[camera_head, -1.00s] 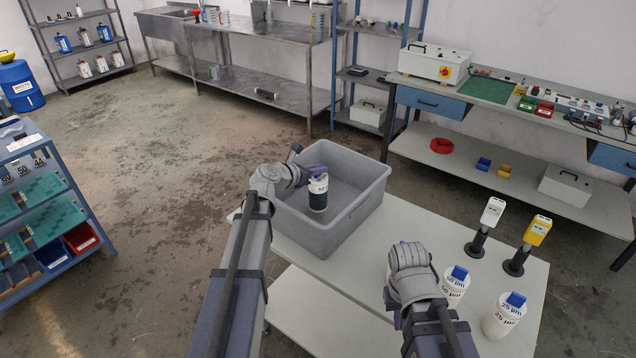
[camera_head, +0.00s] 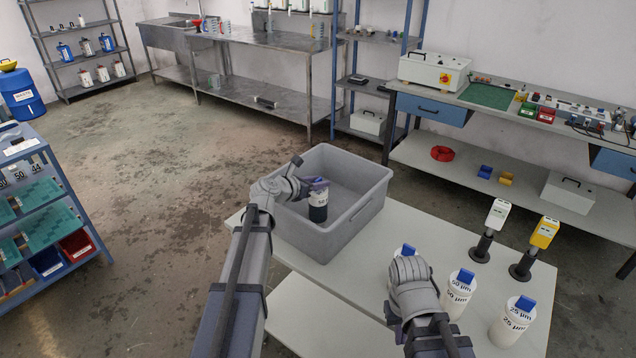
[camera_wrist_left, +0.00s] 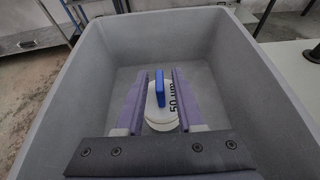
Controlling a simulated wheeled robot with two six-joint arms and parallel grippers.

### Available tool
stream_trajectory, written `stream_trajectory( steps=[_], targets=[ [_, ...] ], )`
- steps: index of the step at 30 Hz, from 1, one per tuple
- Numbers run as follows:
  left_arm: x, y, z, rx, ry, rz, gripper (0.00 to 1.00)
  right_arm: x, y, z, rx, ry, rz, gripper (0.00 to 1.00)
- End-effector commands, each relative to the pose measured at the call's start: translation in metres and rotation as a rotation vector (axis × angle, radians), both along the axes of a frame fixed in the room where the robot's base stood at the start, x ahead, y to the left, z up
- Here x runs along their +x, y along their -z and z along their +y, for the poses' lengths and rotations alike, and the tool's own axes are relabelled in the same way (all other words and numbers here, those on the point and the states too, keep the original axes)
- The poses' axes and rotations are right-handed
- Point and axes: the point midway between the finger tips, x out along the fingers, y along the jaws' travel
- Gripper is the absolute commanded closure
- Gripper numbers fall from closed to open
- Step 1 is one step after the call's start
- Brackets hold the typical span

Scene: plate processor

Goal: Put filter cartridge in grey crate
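A filter cartridge (camera_head: 318,205) with a white top, a dark lower part and a blue tab is inside the grey crate (camera_head: 366,212). The left wrist view shows its white cap marked 50 µm and its blue tab (camera_wrist_left: 159,88) from above. My left gripper (camera_head: 316,184) is over it, its purple fingers on either side of the tab. In the left wrist view the fingers (camera_wrist_left: 161,76) stand apart, with a gap on each side of the tab. I cannot tell whether the cartridge base touches the crate floor. My right arm's fingers are hidden.
White cartridges with blue tabs (camera_head: 458,292) (camera_head: 512,322) stand on the light table (camera_head: 405,218) at right, one partly behind my right arm. A white-headed device (camera_head: 497,213) and a yellow-headed one (camera_head: 543,232) stand behind them. A workbench (camera_head: 480,108) is further back.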

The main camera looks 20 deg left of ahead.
Motion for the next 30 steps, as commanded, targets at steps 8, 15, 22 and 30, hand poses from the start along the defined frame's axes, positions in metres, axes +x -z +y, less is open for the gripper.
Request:
stream_trajectory(
  steps=[8,15,22,30],
  targets=[
    [0.000,-0.001,0.000,0.000,0.000,0.000,0.59,0.000,-0.001,0.000,0.000,0.000,0.000,1.00],
    [-0.025,-0.017,0.009,0.000,-0.002,0.000,0.59,0.000,-0.017,0.000,0.000,0.000,0.000,1.00],
    [-0.066,-0.035,0.027,-0.001,-0.004,0.000,0.59,0.000,-0.035,0.000,0.000,0.000,0.000,1.00],
    [-0.096,-0.047,0.040,0.000,-0.001,0.000,0.59,0.000,-0.047,0.000,0.000,0.000,0.000,1.00]
  ],
)
